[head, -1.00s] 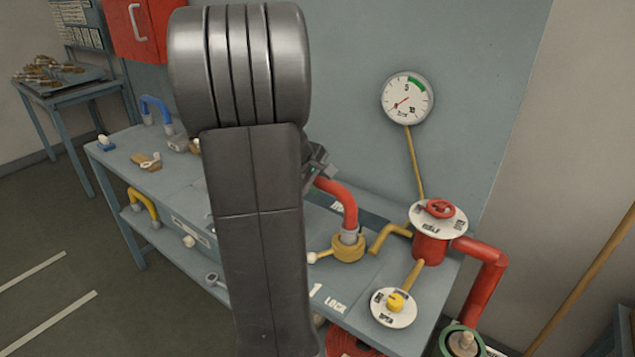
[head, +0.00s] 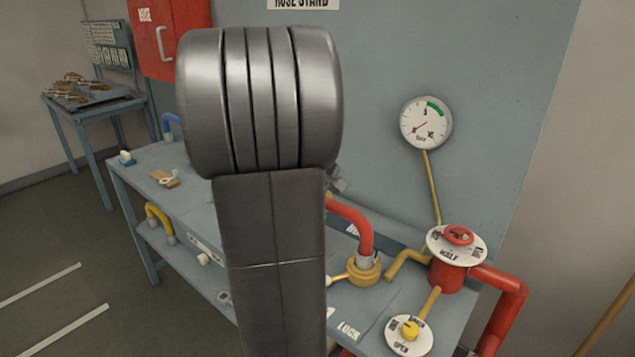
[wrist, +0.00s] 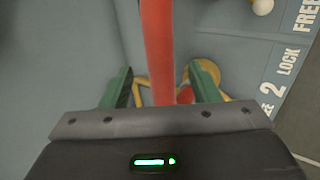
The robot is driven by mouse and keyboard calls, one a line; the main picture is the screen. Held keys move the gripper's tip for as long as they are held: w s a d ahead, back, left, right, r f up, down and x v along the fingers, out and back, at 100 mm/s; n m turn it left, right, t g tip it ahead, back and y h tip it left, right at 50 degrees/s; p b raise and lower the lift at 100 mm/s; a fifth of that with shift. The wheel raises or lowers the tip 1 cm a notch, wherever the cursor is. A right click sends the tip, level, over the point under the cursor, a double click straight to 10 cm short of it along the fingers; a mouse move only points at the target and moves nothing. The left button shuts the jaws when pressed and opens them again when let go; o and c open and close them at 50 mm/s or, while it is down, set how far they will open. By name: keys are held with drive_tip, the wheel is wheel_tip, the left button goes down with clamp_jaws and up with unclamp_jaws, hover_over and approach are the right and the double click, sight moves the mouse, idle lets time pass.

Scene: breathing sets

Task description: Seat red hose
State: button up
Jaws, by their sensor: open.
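I cannot tell how deep the cuff sits. The collar's lever with a pale knob points left. The hose's other end is hidden behind my arm. In the wrist view the hose (wrist: 158,45) runs down the picture between the green fingers of my gripper (wrist: 162,78). The fingers are open, with gaps on both sides of the hose. My gripper is mostly hidden in the head view.
Right of the collar stand a red valve (head: 447,277) with a round plate, a yellow-knobbed dial (head: 410,334) and yellow pipes. A gauge (head: 426,123) hangs on the wall. FREE and LOCK labels (wrist: 288,61) mark the bench.

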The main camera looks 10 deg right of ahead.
sight(333, 202)
drive_tip(key=v, duration=0.9)
drive_tip(key=shift+r, duration=0.15)
drive_tip(key=x, duration=1.3)
drive_tip(key=shift+w+d+f, duration=0.1)
drive_tip(key=shift+f, duration=0.3)
drive_tip(key=shift+r, duration=0.3)
